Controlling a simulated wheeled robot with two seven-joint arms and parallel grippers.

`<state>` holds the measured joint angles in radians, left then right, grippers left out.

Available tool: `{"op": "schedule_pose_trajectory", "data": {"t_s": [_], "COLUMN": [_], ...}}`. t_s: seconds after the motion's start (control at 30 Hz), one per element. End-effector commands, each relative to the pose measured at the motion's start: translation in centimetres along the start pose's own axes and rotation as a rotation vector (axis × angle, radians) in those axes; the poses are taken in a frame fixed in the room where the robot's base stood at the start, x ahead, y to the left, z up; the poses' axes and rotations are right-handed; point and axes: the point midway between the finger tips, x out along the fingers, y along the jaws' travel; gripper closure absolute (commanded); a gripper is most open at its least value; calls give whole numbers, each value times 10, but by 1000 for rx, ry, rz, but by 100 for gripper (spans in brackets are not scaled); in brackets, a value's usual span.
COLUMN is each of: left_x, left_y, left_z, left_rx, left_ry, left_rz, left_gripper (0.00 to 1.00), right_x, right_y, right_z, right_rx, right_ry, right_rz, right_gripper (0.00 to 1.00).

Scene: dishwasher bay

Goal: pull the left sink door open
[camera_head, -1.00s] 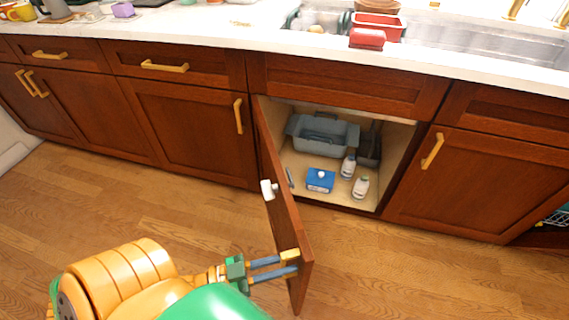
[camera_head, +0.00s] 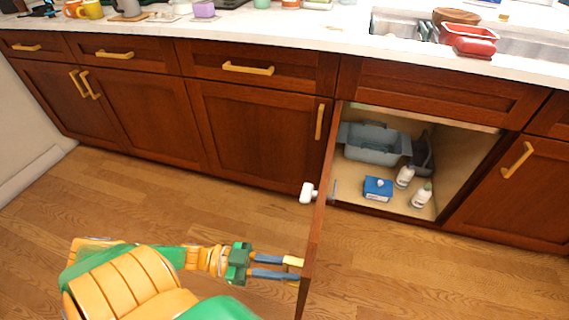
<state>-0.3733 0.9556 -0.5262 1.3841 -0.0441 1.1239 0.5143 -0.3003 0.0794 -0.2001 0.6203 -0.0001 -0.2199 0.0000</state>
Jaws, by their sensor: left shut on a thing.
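The left sink door (camera_head: 319,215) is dark red-brown wood. It stands wide open, swung out from the cabinet, and I see it nearly edge-on. My left gripper (camera_head: 292,269) reaches its outer face near the free edge, with blue fingers shut on the door's gold handle (camera_head: 294,261). The handle is mostly hidden by the fingers. The sink cabinet (camera_head: 462,165) shows its pale interior, with a grey bin (camera_head: 375,146), a blue box (camera_head: 378,189) and two white bottles (camera_head: 404,177). My right gripper is not in view.
Closed drawers and cabinet doors (camera_head: 258,130) line the left side. A white fitting (camera_head: 307,193) sticks out on the door's left side. The wood floor (camera_head: 420,275) in front is clear. Dishes stand on the counter above.

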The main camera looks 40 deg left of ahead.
Motion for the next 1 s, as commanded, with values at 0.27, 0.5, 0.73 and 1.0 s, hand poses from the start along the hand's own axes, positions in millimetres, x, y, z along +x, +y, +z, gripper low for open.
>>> {"op": "schedule_pose_trajectory", "data": {"t_s": [0.27, 0.5, 0.73, 1.0], "left_x": [-1, -1, 0, -24], "left_y": [1, 1, 0, 0], "left_z": [3, 3, 1, 4], "left_rx": [-4, -3, -1, -2], "left_ry": [-9, -8, -4, -10], "left_rz": [2, 1, 0, -1], "left_gripper": [100, 68, 50, 50], "right_x": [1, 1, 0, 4], "right_y": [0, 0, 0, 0], "right_z": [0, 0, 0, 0], "right_rx": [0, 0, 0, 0], "right_ry": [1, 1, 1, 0], "right_rz": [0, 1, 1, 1], "right_gripper": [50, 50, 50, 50]}}
